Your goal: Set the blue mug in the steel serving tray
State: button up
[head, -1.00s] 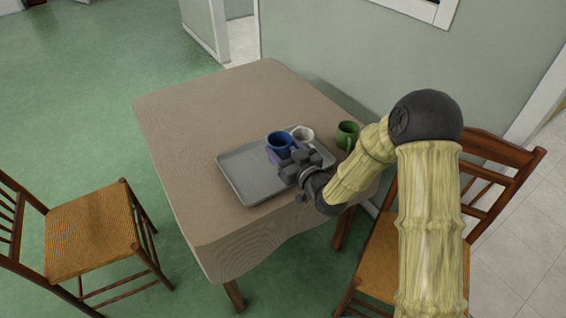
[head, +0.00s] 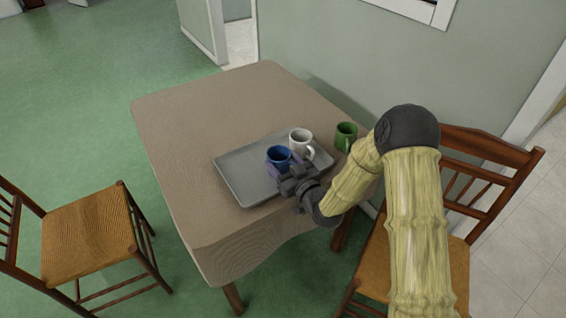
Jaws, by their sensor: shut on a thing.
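The blue mug (head: 279,157) is upright over the right part of the grey steel serving tray (head: 238,174). My gripper (head: 284,178) is shut on it from the near side.
A white mug (head: 299,142) stands at the tray's far right, close behind the blue mug. A green mug (head: 345,134) stands on the brown-clothed table (head: 190,115), right of the tray. The tray's left half is clear. Wooden chairs (head: 88,232) flank the table.

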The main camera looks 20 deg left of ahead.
jog(key=shift+f, duration=0.15)
jog(key=o, duration=1.1)
jog(key=v, duration=1.2)
jog(key=shift+b, duration=0.4)
jog(key=shift+w, duration=0.1)
